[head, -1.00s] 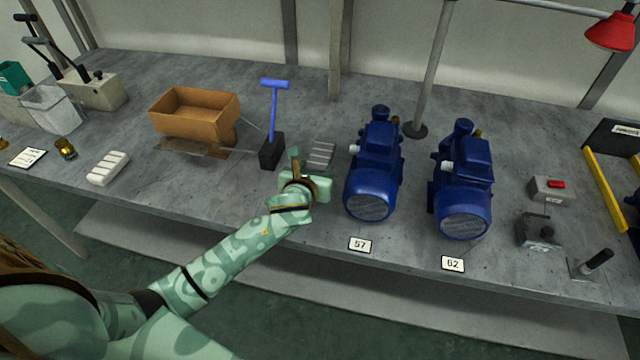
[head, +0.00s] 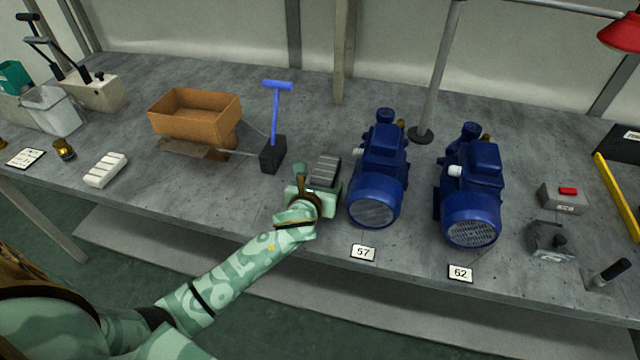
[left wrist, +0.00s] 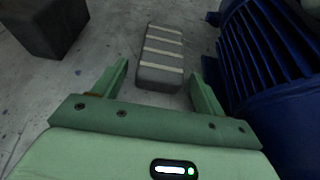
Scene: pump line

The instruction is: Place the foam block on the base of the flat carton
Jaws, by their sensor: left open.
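A grey block with pale stripes (head: 326,169), which may be the foam block, lies on the bench just beyond my left gripper (head: 314,192). In the left wrist view the striped block (left wrist: 160,58) lies ahead of and between the open fingers of my left gripper (left wrist: 164,74), with nothing held. A white ribbed block (head: 105,170) lies far left on the bench. A brown open box (head: 195,118) stands at centre left, with a flat brownish piece (head: 180,149) under it; I cannot tell which is the flat carton. My right gripper is not in view.
Blue pump 57 (head: 379,178) stands close to the right of my left gripper; pump 62 (head: 470,200) is beyond it. A dark block with a blue T-handle (head: 274,152) stands to the left.

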